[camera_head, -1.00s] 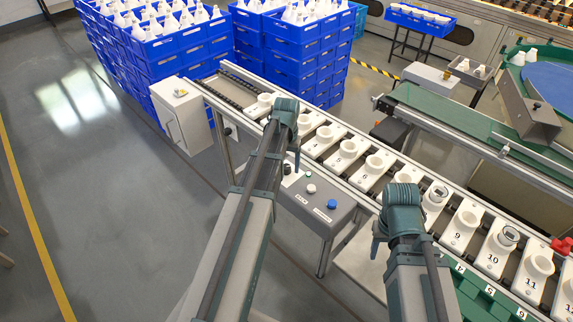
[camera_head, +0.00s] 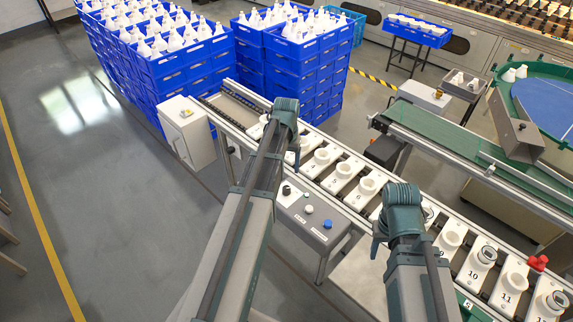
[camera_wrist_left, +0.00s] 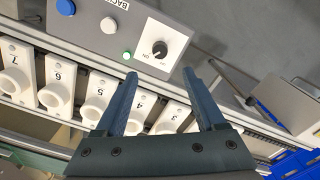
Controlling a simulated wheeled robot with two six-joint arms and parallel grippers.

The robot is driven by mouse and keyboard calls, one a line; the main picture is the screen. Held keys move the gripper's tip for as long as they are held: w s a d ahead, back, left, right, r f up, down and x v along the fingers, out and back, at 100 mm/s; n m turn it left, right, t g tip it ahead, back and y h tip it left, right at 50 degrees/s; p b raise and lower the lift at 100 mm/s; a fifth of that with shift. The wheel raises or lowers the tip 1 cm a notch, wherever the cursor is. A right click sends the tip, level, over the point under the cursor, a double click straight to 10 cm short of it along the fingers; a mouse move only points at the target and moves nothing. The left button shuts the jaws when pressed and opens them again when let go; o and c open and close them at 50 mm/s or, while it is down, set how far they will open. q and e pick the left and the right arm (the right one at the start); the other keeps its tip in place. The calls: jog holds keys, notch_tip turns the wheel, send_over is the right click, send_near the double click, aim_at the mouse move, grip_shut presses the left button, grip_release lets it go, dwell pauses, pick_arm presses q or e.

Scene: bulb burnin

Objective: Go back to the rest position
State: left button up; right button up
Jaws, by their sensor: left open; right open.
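My left gripper (camera_wrist_left: 168,95) is open and empty in the left wrist view, its two fingers apart. Its fingers lie over the conveyor's near side, close to the grey control box (camera_wrist_left: 120,30). In the head view my left arm's wrist (camera_head: 284,108) is above the socket conveyor, and its fingertips are mostly hidden. My right arm's wrist (camera_head: 401,205) is above the conveyor further right. Its gripper points down and is mostly hidden, with nothing seen in it.
The conveyor carries numbered white sockets (camera_head: 343,172); a few near the right hold bulbs (camera_head: 486,255). Blue crates (camera_head: 180,70) of white bulbs stand behind. A green belt (camera_head: 440,125) runs at right. A white cabinet (camera_head: 187,132) stands left, with open floor beyond it.

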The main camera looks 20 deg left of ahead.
pick_arm(q)
notch_tip(320, 180, up, 2)
jog(key=shift+r+p, duration=0.1)
jog(key=shift+p, duration=0.5)
jog(key=s+d+m, duration=0.3)
jog(key=s+d, duration=0.6)
jog(key=d, duration=0.3)
jog(key=s+d+m+y, duration=0.1)
jog(key=s+d+m, duration=0.2)
jog(key=s+d, duration=0.6)
jog(key=d, duration=0.3)
